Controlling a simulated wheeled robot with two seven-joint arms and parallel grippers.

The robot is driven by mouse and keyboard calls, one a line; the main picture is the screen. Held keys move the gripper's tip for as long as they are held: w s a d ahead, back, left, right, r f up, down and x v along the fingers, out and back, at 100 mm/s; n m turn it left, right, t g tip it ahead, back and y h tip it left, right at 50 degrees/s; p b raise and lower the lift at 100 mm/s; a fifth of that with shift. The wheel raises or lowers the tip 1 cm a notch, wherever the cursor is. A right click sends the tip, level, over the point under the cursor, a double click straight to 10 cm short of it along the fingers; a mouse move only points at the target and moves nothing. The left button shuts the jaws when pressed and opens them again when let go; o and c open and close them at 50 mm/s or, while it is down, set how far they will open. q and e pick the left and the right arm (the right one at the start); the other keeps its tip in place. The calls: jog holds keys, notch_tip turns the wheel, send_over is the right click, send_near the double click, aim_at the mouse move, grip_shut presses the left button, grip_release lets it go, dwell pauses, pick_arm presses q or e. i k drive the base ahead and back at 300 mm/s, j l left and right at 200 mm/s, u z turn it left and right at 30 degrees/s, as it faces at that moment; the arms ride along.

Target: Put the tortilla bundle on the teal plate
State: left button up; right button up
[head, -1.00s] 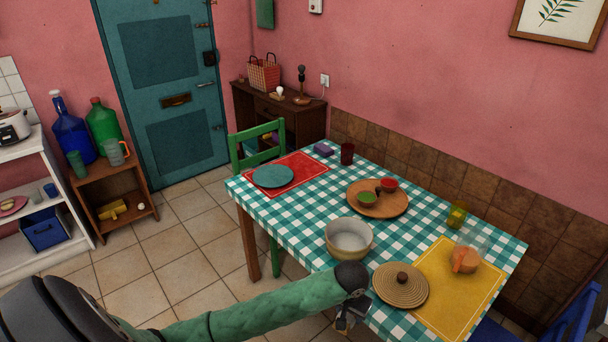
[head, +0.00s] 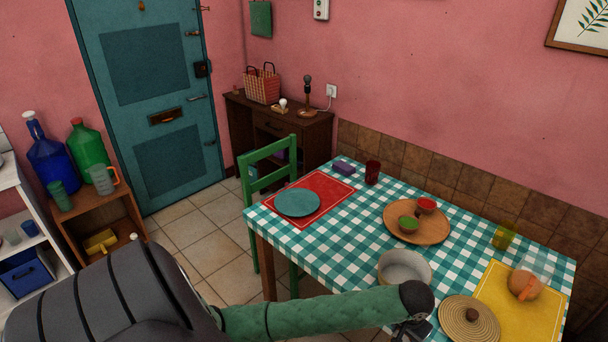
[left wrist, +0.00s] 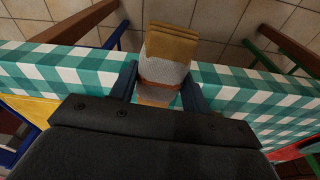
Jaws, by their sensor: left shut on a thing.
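The teal plate (head: 297,203) lies empty on a red placemat (head: 325,189) at the far left end of the checkered table. My left gripper (left wrist: 159,74) is shut on the tortilla bundle (left wrist: 168,45), a stack of tan tortillas in a pale wrap with a brown band. In the left wrist view the bundle sits between the two fingers, by the table's edge with floor tiles beyond. In the head view my left arm reaches to the table's near edge, beside the pale bowl (head: 404,267); the bundle is hidden there. My right gripper is not in view.
A round wooden board (head: 393,232) with red and green bowls, a red cup (head: 372,172) and a purple item (head: 344,168) stand on the table. A woven lid (head: 468,322) and yellow mat (head: 520,300) are at right. A green chair (head: 265,160) stands by the plate's end.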

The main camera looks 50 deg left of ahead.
aim_at(298, 200)
jog(key=k+j, duration=0.1)
jog(key=j, duration=0.3)
jog(key=k+j+z, duration=0.15)
jog(key=j, duration=0.65)
jog(key=k+j+z, duration=0.1)
jog(key=j, duration=0.3)
jog(key=k+j+z, duration=0.1)
jog(key=j, duration=0.3)
jog(key=k+j, duration=0.15)
jog(key=j, duration=0.25)
jog(key=k+j, duration=0.1)
jog(key=j, duration=0.3)
jog(key=k+j, duration=0.15)
jog(key=j, duration=0.2)
jog(key=k+j, duration=0.15)
jog(key=j, duration=0.25)
jog(key=k+j, duration=0.15)
jog(key=j, duration=0.25)
